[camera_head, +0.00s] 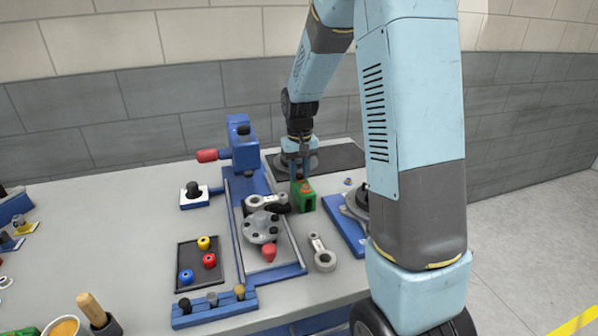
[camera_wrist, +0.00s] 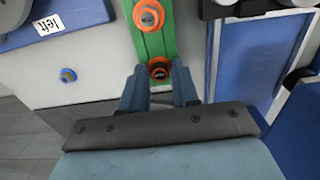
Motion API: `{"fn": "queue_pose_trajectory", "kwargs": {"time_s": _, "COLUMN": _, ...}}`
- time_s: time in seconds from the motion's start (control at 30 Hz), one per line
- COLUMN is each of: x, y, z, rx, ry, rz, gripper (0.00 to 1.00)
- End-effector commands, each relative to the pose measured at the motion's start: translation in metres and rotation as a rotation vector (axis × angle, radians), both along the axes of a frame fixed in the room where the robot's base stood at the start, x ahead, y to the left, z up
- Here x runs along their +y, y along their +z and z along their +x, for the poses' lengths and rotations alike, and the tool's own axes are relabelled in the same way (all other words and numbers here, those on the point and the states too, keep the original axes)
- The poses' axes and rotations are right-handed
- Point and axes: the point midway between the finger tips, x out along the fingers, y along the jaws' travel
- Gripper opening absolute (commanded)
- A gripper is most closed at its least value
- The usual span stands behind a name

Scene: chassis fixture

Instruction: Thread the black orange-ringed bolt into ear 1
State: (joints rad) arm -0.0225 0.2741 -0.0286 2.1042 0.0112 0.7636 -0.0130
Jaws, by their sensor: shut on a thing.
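My gripper (camera_head: 300,168) points down at a green block (camera_head: 304,202) on the right side of the blue fixture. In the wrist view, my gripper's fingers (camera_wrist: 158,78) are shut around a dark-centred piece with an orange ring, which looks like the black orange-ringed bolt (camera_wrist: 158,69). The bolt is at the near end of the green block (camera_wrist: 151,43); I cannot tell whether it is still seated there. A second orange ring (camera_wrist: 149,14) sits farther along the block. No ear label is readable, so I cannot tell which part is ear 1.
The blue fixture (camera_head: 234,190) holds a grey round hub (camera_head: 261,226) and a red-handled clamp (camera_head: 207,155). A grey link (camera_head: 322,254) lies right of it. A dark tray (camera_head: 188,251) holds yellow, red and blue parts.

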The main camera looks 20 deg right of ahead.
Motion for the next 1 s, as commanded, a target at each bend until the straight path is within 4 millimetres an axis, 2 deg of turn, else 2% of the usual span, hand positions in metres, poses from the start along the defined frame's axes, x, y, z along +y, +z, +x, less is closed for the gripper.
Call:
{"fn": "queue_pose_trajectory", "kwargs": {"time_s": 0.27, "x": 0.0, "y": 0.002, "z": 0.0, "rx": -0.001, "ry": 0.0, "rz": 0.0, "gripper": 0.0}}
{"fn": "queue_pose_trajectory", "kwargs": {"time_s": 1.0, "x": 0.001, "y": 0.048, "z": 0.0, "rx": -0.002, "ry": 0.001, "rz": 0.0, "gripper": 0.0}}
